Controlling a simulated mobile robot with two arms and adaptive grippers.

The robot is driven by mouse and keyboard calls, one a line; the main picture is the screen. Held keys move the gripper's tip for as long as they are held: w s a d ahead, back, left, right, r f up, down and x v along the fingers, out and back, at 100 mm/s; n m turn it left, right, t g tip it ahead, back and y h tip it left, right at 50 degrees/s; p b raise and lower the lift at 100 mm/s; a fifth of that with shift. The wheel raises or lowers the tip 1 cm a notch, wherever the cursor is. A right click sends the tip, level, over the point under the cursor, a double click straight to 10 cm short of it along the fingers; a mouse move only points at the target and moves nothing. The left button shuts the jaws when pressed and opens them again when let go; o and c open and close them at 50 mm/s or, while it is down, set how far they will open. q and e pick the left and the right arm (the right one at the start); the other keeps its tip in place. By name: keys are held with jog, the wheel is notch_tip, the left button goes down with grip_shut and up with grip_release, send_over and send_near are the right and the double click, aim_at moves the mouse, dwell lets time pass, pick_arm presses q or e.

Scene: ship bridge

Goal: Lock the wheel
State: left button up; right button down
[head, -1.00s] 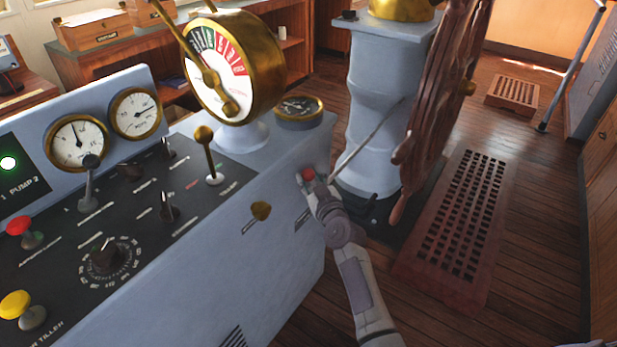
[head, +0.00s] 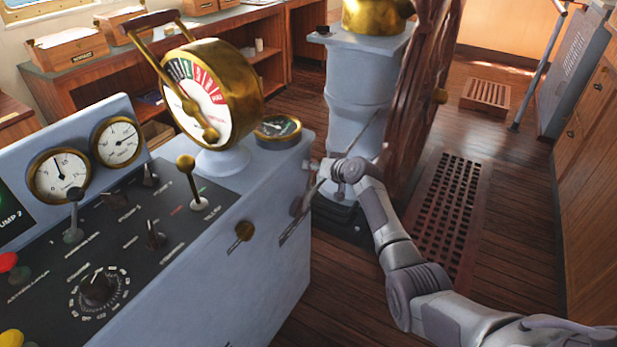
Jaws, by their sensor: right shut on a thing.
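The wooden wheel (head: 424,90) stands edge-on, its brass hub at its right side, beside the blue-grey pedestal (head: 357,95). A thin rod lever (head: 366,130) slants down and left from behind the wheel, across the pedestal, to my right gripper (head: 326,172). The gripper is shut at the lever's lower end, in front of the pedestal's lower part and just right of the console. The red knob at the lever's end is hidden now. My left gripper is not in view.
The grey console (head: 262,190) with gauges, levers and a brass telegraph (head: 212,95) fills the left. A floor grating (head: 445,215) lies right of the wheel. Wooden floor is open further right.

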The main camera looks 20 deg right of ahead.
jog(key=shift+w+d+f+m+g+y+b, duration=0.25)
jog(key=shift+w+d+f+m+g+b, duration=0.15)
jog(key=shift+d+b, duration=0.25)
jog(key=shift+w+d+f+m+g+y+b, duration=0.2)
jog(key=shift+w+d+f+m+y+b, duration=0.1)
jog(key=shift+w+d+b, duration=0.35)
jog(key=shift+s+a+r, duration=0.1)
jog(key=shift+s, duration=0.05)
jog(key=c, duration=1.1)
grip_release()
jog(key=shift+o, duration=0.6)
jog(key=v, duration=1.1)
jog(key=shift+s+d, duration=0.3)
